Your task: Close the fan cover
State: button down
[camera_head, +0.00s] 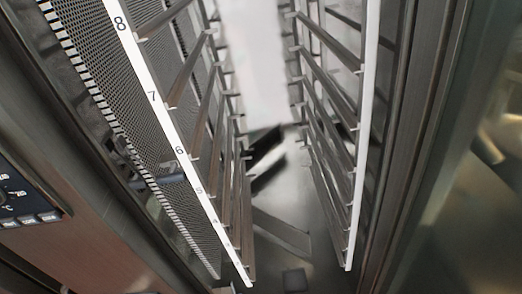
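The fan cover looks to be the perforated metal panel (100,85) on the left inner wall of the oven-like chamber. It lies behind the left rack, whose white upright carries level numbers. A small grey latch-like part (172,180) sits at the lower part of the panel. The panel runs along the wall; I cannot tell whether its edge stands away from it. I see no gripper clearly. A pale blurred column (255,60) with two dark blocks (265,148) below it shows at the back, perhaps a reflection.
The left rack (155,100) and right rack (364,130) flank a free gap in the middle. The chamber floor (300,215) is bare, with a small dark square. A control panel (25,195) is at lower left and a metal door frame (420,130) at right.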

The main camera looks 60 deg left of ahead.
aim_at(300, 239)
jog(key=u, duration=0.7)
jog(key=i, duration=1.15)
jog(key=u, duration=0.65)
jog(key=k, duration=0.85)
jog(key=u, duration=0.2)
jog(key=i, duration=0.9)
jog(key=z, duration=0.1)
